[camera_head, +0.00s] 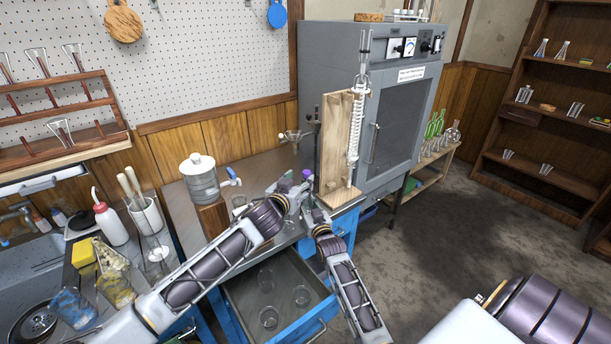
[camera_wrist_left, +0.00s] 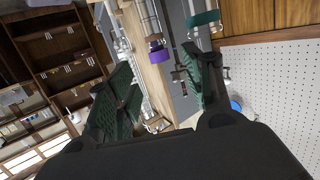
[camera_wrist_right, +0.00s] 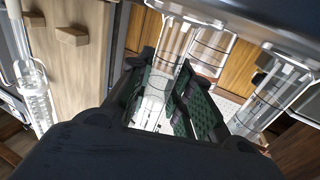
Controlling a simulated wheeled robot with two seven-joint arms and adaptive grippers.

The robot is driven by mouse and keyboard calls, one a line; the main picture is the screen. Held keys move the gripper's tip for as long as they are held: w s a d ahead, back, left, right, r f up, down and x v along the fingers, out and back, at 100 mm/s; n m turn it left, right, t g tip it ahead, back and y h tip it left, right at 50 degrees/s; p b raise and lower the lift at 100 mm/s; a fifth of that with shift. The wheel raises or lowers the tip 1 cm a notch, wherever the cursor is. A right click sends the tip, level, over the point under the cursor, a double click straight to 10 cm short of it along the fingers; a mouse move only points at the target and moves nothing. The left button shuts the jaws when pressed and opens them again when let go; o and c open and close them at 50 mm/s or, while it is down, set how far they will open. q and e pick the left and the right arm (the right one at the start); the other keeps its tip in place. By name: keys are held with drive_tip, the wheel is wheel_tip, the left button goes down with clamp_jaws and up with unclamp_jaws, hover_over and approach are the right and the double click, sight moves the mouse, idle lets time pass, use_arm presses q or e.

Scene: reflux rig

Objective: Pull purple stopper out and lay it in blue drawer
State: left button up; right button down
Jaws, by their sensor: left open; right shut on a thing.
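The purple stopper (camera_head: 306,173) shows just beyond my left gripper, beside the wooden rig board (camera_head: 337,140). In the left wrist view the stopper (camera_wrist_left: 160,58) lies between the lines of my open left fingers (camera_wrist_left: 165,72); I see no contact. My right gripper (camera_head: 311,212) is low beside the board. In the right wrist view its fingers (camera_wrist_right: 168,68) are shut on clear glassware (camera_wrist_right: 175,40), whose shape is partly hidden. The blue drawer (camera_head: 318,331) stands open below my arms.
Several glass beakers (camera_head: 268,317) stand in the drawer. A glass coil condenser (camera_head: 354,140) is on the board, close to the grippers. A lidded jar with a tap (camera_head: 201,180) stands left on the bench. A grey oven (camera_head: 400,120) stands behind.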

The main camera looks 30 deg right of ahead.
sight(305, 175)
use_arm(q)
drive_tip(key=shift+x, duration=3.2)
drive_tip(key=shift+d, duration=0.1)
drive_tip(key=c, duration=1.1)
drive_tip(key=shift+r, duration=0.2)
drive_tip(key=shift+r, duration=1.8)
